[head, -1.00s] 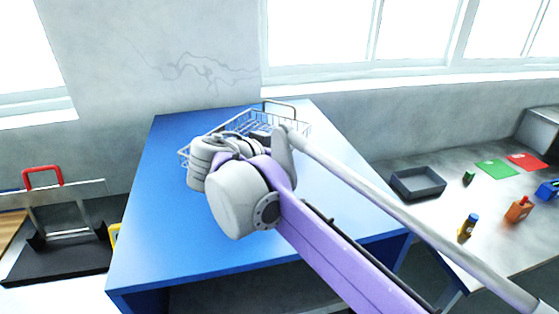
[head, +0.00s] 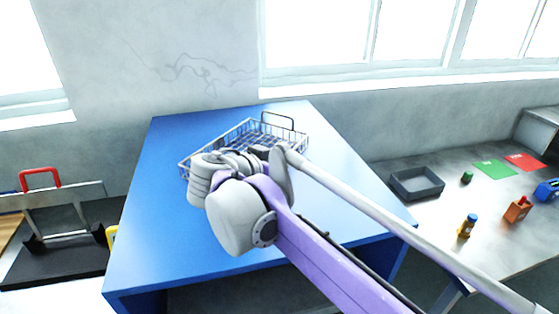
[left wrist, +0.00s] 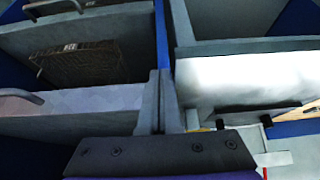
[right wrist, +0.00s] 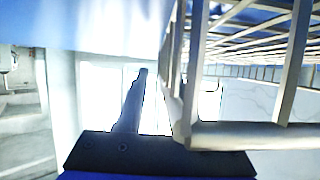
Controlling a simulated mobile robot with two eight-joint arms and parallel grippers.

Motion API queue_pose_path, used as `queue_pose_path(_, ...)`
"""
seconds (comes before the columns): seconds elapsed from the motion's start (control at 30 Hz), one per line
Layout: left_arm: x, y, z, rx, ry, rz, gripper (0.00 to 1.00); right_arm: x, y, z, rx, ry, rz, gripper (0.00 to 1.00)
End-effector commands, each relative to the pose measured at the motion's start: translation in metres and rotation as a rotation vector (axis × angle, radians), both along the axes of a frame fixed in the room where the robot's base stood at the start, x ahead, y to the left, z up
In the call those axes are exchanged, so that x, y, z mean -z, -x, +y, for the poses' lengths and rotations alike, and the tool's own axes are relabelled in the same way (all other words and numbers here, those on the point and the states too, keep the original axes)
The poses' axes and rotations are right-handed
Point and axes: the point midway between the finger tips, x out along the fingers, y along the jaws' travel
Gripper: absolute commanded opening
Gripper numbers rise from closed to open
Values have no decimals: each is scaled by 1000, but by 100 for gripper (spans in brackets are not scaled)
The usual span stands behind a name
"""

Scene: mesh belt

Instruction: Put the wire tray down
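The wire tray (head: 246,132) is a metal mesh basket with a raised handle at its far right. It is at the back of the blue table (head: 150,240) and looks level on the top; any small gap beneath is hidden. My right arm covers its near side. In the right wrist view the tray's rim and wires (right wrist: 250,135) are close beside my right gripper (right wrist: 156,85). Its fingers are apart, with bright background between them, and one finger is against or just beside the rim. My left gripper (left wrist: 160,85) is shut and empty, away from the tray.
A grey table (head: 440,235) at right holds a dark grey bin (head: 417,183), green and red mats and several small objects. A black stand with a red handle (head: 40,179) is at left. The blue table's left part is clear.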

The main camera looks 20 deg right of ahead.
Motion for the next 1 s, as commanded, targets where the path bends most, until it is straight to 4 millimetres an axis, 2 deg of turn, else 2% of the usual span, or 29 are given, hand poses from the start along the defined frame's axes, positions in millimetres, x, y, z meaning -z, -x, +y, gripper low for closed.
queue_pose_path(0.17, 0, 0, 0, 0, 0, 0, 0, -9, 16, 18, -5, -1, -1, 36)
queue_pose_path(0.43, 0, 0, 0, 0, 0, 0, 0, -32, 54, 56, -7, 0, -1, 36)
queue_pose_path(0.6, 0, 0, 0, 0, 0, 0, 0, -41, 70, 71, -4, 0, 0, 36)
queue_pose_path(1.0, 0, 0, 0, 0, 0, 0, 0, -45, 78, 77, -1, 0, 0, 36)
